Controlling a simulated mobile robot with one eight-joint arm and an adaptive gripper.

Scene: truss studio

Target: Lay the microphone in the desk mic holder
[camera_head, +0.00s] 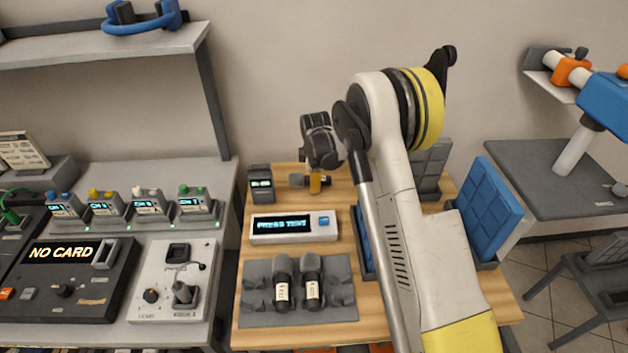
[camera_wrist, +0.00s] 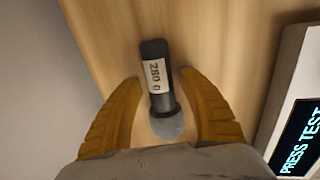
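A dark microphone with a grey rounded head and a white "280 g" label lies on the wooden table; it shows in the wrist view (camera_wrist: 157,72), and partly at the back of the table in the head view (camera_head: 297,181). My gripper (camera_wrist: 161,80) is open, with its yellow fingers on either side of the microphone and gaps visible on both sides. In the head view my gripper (camera_head: 316,183) points down over the microphone and hides its middle. A grey cradle mat (camera_head: 345,300) at the table's front holds two other labelled microphones (camera_head: 282,283). I cannot tell which fixture is the desk mic holder.
A white "PRESS TEST" box (camera_head: 293,227) stands between the mat and my gripper. A small dark display unit (camera_head: 261,183) stands left of the microphone. Blue padded panels (camera_head: 483,205) stand at the right. A grey desk with consoles (camera_head: 165,290) is left.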

